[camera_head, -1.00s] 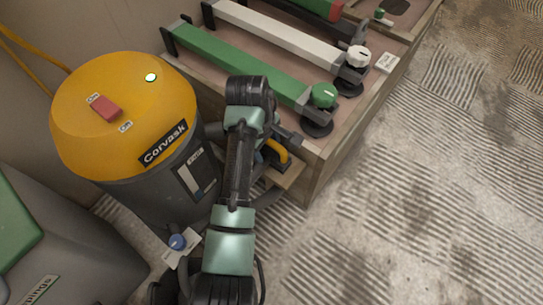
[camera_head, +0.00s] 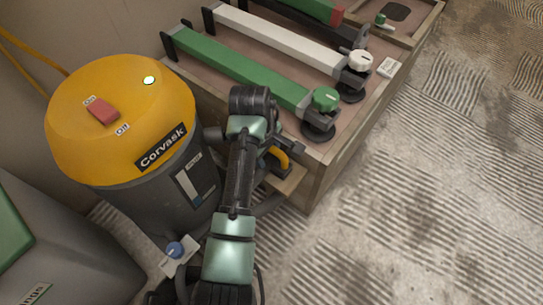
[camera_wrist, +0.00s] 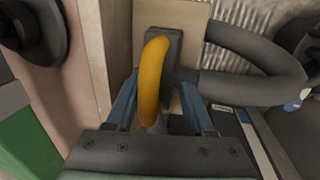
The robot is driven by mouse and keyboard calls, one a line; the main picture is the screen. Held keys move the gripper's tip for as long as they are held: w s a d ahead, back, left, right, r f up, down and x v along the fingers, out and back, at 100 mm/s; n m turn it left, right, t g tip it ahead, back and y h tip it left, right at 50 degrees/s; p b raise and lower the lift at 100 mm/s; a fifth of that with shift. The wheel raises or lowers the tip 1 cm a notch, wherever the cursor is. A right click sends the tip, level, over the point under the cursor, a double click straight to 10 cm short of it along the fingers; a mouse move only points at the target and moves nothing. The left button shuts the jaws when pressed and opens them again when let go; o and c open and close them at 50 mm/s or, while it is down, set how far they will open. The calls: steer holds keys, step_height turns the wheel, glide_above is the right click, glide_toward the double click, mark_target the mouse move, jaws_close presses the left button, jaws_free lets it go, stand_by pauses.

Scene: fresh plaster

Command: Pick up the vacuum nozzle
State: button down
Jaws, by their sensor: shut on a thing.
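The vacuum nozzle has a curved yellow handle (camera_wrist: 153,72) and a dark body, and a thick grey hose joins it in the wrist view. In the head view, part of its yellow handle (camera_head: 280,158) shows beside my arm, by the low wooden ledge at the crate's near corner. My gripper (camera_wrist: 157,97) has its two blue fingers on either side of the nozzle and is shut on it. The exact contact is partly hidden by the yellow handle. In the head view, my arm hides most of the gripper and nozzle.
A yellow and grey vacuum (camera_head: 120,120) stands left of my arm. A wooden crate (camera_head: 325,178) behind holds green and white bars with knobs. The grey hose (camera_wrist: 255,88) curves close by. A grey bin (camera_head: 75,265) stands at lower left. Ridged floor at right is clear.

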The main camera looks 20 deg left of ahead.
steer(key=shift+r, duration=0.15)
step_height(320, 180, up, 10)
steer(key=p, duration=0.7)
